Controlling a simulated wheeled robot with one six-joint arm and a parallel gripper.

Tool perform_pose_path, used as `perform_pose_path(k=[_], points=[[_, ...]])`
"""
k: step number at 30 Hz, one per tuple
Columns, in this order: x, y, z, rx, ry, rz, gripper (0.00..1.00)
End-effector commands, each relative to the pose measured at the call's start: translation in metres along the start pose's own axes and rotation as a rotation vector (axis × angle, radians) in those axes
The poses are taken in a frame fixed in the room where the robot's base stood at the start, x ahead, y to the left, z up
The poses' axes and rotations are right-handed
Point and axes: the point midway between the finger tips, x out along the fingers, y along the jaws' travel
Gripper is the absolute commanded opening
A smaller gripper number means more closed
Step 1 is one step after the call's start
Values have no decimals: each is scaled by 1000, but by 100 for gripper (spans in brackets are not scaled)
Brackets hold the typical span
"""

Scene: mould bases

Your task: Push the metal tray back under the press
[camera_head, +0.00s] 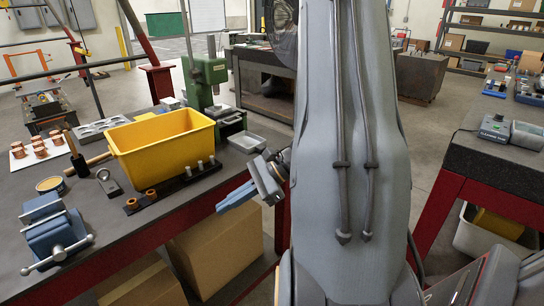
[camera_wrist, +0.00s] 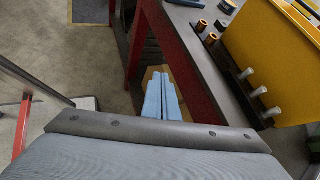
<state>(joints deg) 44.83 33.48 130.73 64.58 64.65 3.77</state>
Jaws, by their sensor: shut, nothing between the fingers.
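The metal tray (camera_head: 246,142) is a small shallow grey tray on the workbench, just in front of the green press (camera_head: 206,78). It sits to the right of the yellow bin and sticks out from the press base toward the bench edge. My gripper (camera_head: 222,208) has blue fingers, shut and empty. It hangs off the bench's right edge, nearer the camera than the tray and apart from it. In the wrist view the closed fingers (camera_wrist: 161,82) point down beside the red bench frame. I cannot make out the tray in that view.
A yellow bin (camera_head: 165,145) stands on the bench (camera_head: 95,205), with a dark rack of pins (camera_head: 185,181) along its front edge. A blue vise (camera_head: 55,235) is at the near left. Cardboard boxes (camera_head: 215,240) sit below the bench. A second red-framed table (camera_head: 500,165) stands right.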

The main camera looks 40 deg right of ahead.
Motion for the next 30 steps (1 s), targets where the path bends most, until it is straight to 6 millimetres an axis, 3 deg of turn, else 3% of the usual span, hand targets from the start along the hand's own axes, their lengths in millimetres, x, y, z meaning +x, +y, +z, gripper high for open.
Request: perform_pose_path(k=[1,3,6,12,15,20,30], points=[[-17,-20,-22,99,-54,-127,0],[-44,-49,-46,208,-132,-302,0],[-93,-79,-86,328,-228,-544,0],[-182,-99,-152,450,-349,-908,0],[-207,-98,-170,471,-375,-1002,0],[-216,-104,-176,476,-388,-1045,0],[-189,-155,-169,475,-387,-1039,0]])
